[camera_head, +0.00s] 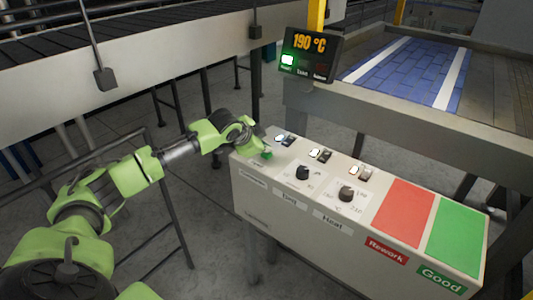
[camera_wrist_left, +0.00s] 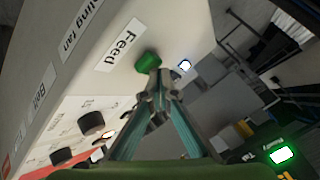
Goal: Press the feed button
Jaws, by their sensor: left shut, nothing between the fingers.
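The green feed button (camera_head: 267,154) sits at the left end of the white control panel's top (camera_head: 326,168). In the left wrist view the round green button (camera_wrist_left: 148,61) stands beside the printed word "Feed" (camera_wrist_left: 119,50). My left gripper (camera_head: 257,146) is shut and empty, with its fingertips right at the button. In the left wrist view the closed fingertips (camera_wrist_left: 157,76) overlap the button's lower edge. I cannot tell whether they touch it. My right gripper is not in view.
The panel also carries several lit switches, two black knobs (camera_head: 303,172) (camera_head: 346,194), a red Rework area (camera_head: 404,212) and a green Good area (camera_head: 456,236). A display (camera_head: 309,54) reads 190 °C. A conveyor (camera_head: 140,55) runs behind.

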